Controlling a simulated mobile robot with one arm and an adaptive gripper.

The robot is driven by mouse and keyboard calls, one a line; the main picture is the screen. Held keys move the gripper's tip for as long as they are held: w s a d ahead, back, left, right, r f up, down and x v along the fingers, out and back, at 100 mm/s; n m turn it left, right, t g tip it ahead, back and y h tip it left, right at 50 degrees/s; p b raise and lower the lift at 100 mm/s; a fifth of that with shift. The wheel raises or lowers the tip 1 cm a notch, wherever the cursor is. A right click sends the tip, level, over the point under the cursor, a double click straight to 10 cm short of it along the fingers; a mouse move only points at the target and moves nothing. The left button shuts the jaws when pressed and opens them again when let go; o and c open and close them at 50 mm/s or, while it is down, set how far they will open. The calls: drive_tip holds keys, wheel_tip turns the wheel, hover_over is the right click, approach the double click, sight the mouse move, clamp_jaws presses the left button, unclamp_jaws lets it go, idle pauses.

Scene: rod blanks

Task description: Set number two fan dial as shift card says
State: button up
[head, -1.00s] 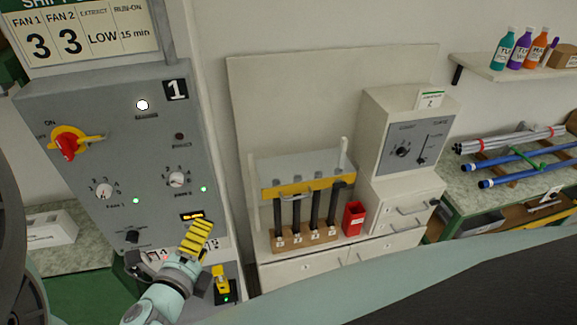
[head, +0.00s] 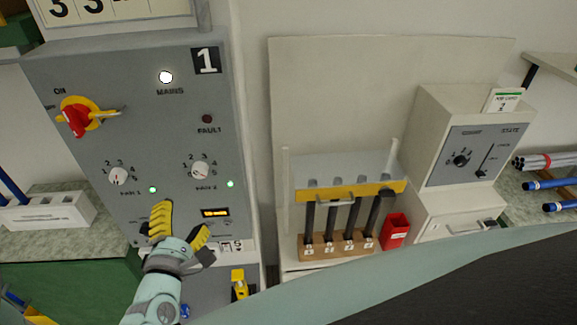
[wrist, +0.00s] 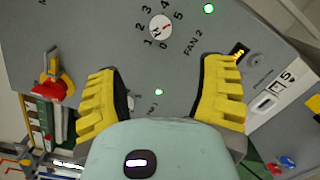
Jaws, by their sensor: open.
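My gripper (head: 182,222) is open and empty, below the two fan dials in the head view. In the wrist view, the dial lies beyond the gap between the yellow fingers (wrist: 163,70), apart from both. The shift card (head: 110,10) is cut off at the top; two 3s show partly.
The fan 1 dial (head: 119,176) is left of the fan 2 dial. A red-and-yellow main switch (head: 78,117) sticks out at upper left. A lit display (head: 215,212) is near my gripper. A rack of black rods (head: 340,220) stands to the right.

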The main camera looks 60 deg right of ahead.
sight(197, 175)
drive_tip(key=b+x, duration=0.1)
drive_tip(key=x, duration=1)
drive_tip(key=shift+w+d+f, duration=0.15)
drive_tip(key=shift+d, duration=0.25)
drive_tip(key=shift+x, duration=0.9)
drive_tip(key=shift+o, duration=0.3)
drive_tip(key=shift+a, duration=0.1)
drive_tip(key=c, duration=1.2)
drive_tip(key=shift+c, duration=0.2)
drive_tip(key=shift+a+f+n+b, duration=0.1)
drive_tip(key=shift+n+b, duration=0.3)
drive_tip(key=shift+b, duration=0.3)
clamp_jaws()
